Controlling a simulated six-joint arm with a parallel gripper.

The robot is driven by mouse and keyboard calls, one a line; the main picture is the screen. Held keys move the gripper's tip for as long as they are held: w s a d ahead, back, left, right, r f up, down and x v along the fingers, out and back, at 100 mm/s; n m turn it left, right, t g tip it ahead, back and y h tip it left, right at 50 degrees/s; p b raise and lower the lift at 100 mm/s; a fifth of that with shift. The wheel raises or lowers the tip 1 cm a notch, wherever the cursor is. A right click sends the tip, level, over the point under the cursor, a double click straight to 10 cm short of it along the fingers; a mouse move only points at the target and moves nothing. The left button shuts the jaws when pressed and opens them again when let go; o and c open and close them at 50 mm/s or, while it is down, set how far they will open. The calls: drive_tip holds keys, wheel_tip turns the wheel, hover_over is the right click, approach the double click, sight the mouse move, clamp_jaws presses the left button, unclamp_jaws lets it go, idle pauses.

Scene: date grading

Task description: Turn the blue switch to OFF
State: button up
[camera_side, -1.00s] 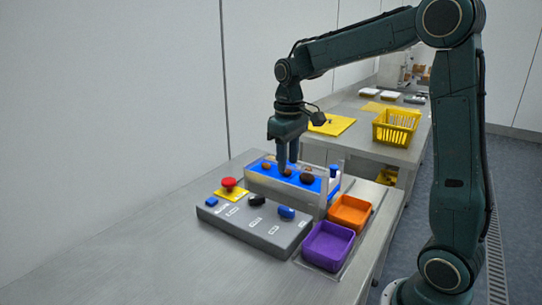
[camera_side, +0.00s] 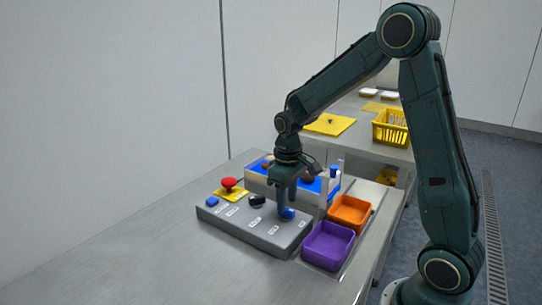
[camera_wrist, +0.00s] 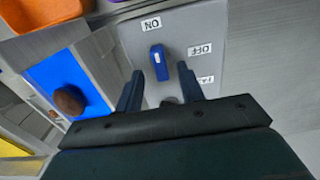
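The blue switch (camera_wrist: 157,64) is a small elongated knob with a white mark, on a grey control panel (camera_wrist: 190,22). In the wrist view its long axis points toward the ON label (camera_wrist: 151,24), and the OFF label (camera_wrist: 200,48) is to its right. My gripper (camera_wrist: 160,70) is open, with its fingertips on either side of the near end of the switch and a gap on both sides. In the side view my gripper (camera_side: 286,206) is low over the blue switch (camera_side: 288,213), partly covering it. Whether the fingers touch it cannot be told.
The panel also has a red button (camera_side: 229,183) on a yellow base, a black knob (camera_side: 257,200) and a blue button (camera_side: 212,201). A blue-topped conveyor (camera_wrist: 62,82) with brown dates runs behind. Purple (camera_side: 328,246) and orange (camera_side: 350,212) bins stand to the right.

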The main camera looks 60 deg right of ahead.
sight(286, 213)
drive_tip(key=shift+f, duration=1.15)
clamp_jaws()
